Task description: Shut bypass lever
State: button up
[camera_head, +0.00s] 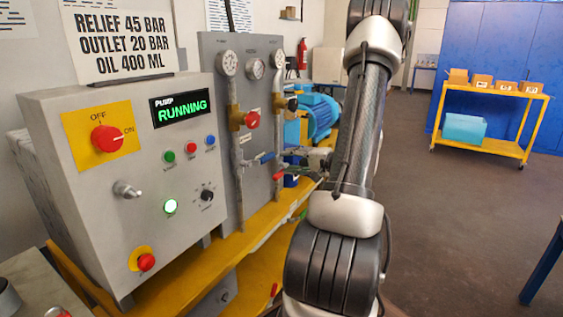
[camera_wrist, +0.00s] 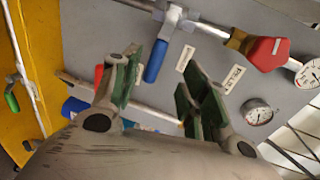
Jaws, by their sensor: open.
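A blue-handled lever (camera_head: 265,157) sits on the pipework of the grey panel; in the wrist view its blue handle (camera_wrist: 155,60) hangs from a metal valve body. A red lever (camera_head: 278,177) is lower right; a red part (camera_wrist: 99,76) shows partly hidden behind my left finger. The small labels are unreadable, so I cannot tell which lever is the bypass. My gripper (camera_wrist: 160,78) is open and empty, fingers spread toward the panel. The blue handle's end appears between the fingertips, apart from both. In the head view my gripper (camera_head: 318,160) is beside the panel, partly hidden by my arm.
A red valve knob (camera_wrist: 268,53) and gauges (camera_wrist: 257,112) lie right in the wrist view. A green handle (camera_wrist: 11,101) is at left by the yellow frame. The control box (camera_head: 130,200) reads RUNNING. A blue motor (camera_head: 318,115) stands behind; floor at right is clear.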

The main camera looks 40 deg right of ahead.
aim_at(262, 160)
jog(key=shift+s, duration=0.1)
jog(key=shift+c, duration=1.2)
jog(key=f+m, duration=0.1)
jog(key=f, duration=0.1)
jog(key=d+f+m, duration=0.1)
jog(key=f, duration=0.2)
jog(key=s+f+m, duration=0.1)
jog(key=f, duration=0.2)
jog(key=shift+d+f, duration=0.2)
jog(key=shift+d, duration=0.15)
grip_shut()
notch_tip(262, 160, down, 4)
jog(key=m+t, duration=0.1)
jog(key=m, duration=0.5)
jog(key=w+a+r+m, duration=0.1)
jog(key=w+r+m, duration=0.1)
jog(key=w+m, duration=0.3)
jog(key=w+a+r+m+t+y, duration=0.1)
jog(key=w+r+m, duration=0.2)
jog(key=w+m, duration=0.1)
jog(key=shift+w+r+m+t, duration=0.3)
jog(key=shift+w+m, duration=0.1)
jog(key=shift+w, duration=0.3)
